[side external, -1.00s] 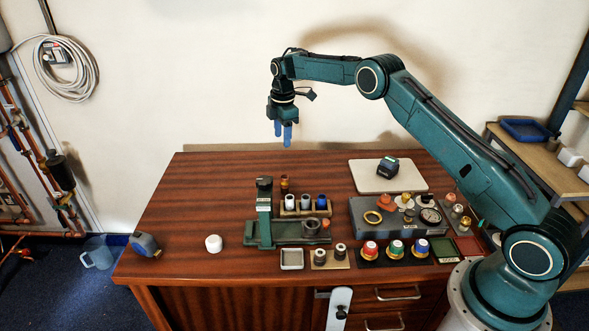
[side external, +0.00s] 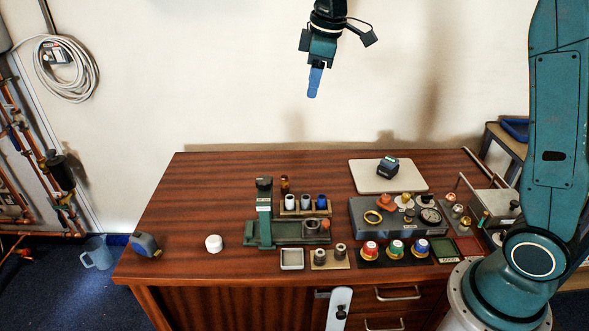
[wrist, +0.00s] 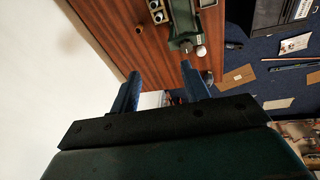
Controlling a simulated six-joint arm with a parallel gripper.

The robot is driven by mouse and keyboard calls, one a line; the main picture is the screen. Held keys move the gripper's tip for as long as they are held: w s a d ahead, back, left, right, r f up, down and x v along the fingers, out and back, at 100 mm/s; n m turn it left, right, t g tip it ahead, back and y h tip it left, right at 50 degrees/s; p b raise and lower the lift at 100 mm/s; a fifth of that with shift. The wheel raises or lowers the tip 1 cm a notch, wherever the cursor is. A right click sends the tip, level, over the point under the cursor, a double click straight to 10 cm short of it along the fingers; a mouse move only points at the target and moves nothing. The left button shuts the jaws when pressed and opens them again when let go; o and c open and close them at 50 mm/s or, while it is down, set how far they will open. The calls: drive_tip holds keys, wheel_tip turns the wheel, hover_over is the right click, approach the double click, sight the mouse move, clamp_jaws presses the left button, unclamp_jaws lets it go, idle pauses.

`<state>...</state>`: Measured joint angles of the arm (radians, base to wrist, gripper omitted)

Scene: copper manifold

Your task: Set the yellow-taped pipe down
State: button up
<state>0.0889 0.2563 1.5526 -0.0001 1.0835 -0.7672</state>
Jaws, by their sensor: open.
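My gripper (side external: 314,84) hangs in the air high above the back of the table, its blue fingers pointing down. In the wrist view my gripper (wrist: 162,76) shows two blue fingers spread apart with nothing held between them. I cannot pick out a pipe with yellow tape in either view. A short copper-brown piece (side external: 285,185) stands behind the green fixture, too small to tell whether it has tape.
The table's left part is mostly clear.

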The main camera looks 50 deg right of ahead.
drive_tip(key=s+a+f+m+t, duration=0.1)
drive_tip(key=s+m, duration=0.3)
drive_tip(key=s, duration=1.1)
drive_tip(key=s+a+f+m+t, duration=0.1)
drive_tip(key=s+a+m, duration=0.2)
drive_tip(key=s, duration=1.2)
drive_tip(key=shift+a+f+m+t, duration=0.15)
drive_tip(key=shift+f+m+t, duration=0.05)
drive_tip(key=shift+m+t, duration=0.2)
